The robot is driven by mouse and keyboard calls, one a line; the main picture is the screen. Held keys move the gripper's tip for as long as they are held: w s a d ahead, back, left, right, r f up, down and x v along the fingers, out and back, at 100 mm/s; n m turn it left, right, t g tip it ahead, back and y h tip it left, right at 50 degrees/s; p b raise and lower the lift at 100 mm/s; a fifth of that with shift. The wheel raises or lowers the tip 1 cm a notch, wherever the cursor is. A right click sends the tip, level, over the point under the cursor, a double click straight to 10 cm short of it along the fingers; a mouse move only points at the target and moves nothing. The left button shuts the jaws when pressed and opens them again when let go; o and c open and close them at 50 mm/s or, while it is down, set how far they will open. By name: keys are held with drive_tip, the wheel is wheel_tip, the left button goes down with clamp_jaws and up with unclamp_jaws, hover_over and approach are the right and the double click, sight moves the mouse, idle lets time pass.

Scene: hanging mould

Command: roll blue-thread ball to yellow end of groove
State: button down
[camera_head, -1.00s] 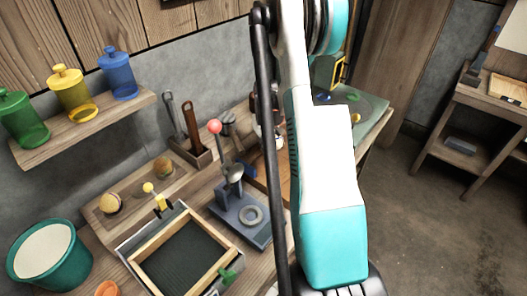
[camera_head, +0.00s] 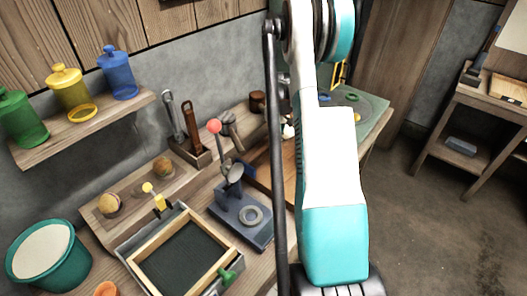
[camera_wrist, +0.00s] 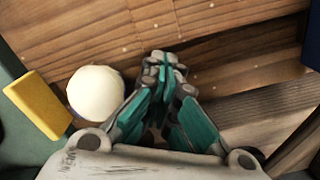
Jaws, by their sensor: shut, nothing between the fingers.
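A white ball (camera_wrist: 96,93) lies just right of a yellow block (camera_wrist: 38,105) in the wrist view; whether they touch is hard to tell. A thin dark bluish line shows at the ball's right edge. The ball seems to show in the head view (camera_head: 288,131), partly beside my arm. My gripper (camera_wrist: 165,60) is shut and empty, to the right of the ball and apart from it, over brown wooden boards (camera_wrist: 230,60). A dark blue piece (camera_wrist: 312,48) shows at the right edge. My arm hides much of that area in the head view.
A press with a red knob (camera_head: 214,126) stands left of my arm, with a wooden-framed tray (camera_head: 180,258) in front of it. A green mat (camera_head: 372,108) lies on the bench to the right. Tools stand in a holder (camera_head: 192,150) behind the press.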

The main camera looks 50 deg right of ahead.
sight(286, 128)
drive_tip(key=shift+d, duration=0.4)
drive_tip(key=shift+d, duration=0.1)
drive_tip(key=d, duration=0.5)
drive_tip(key=shift+w+d, duration=0.3)
drive_tip(key=shift+d, duration=0.1)
drive_tip(key=shift+a, duration=0.25)
drive_tip(key=shift+s+a, duration=0.1)
drive_tip(key=shift+a, duration=1)
wheel_tip(286, 128, up, 8)
drive_tip(key=p, duration=0.3)
drive_tip(key=shift+p, duration=0.4)
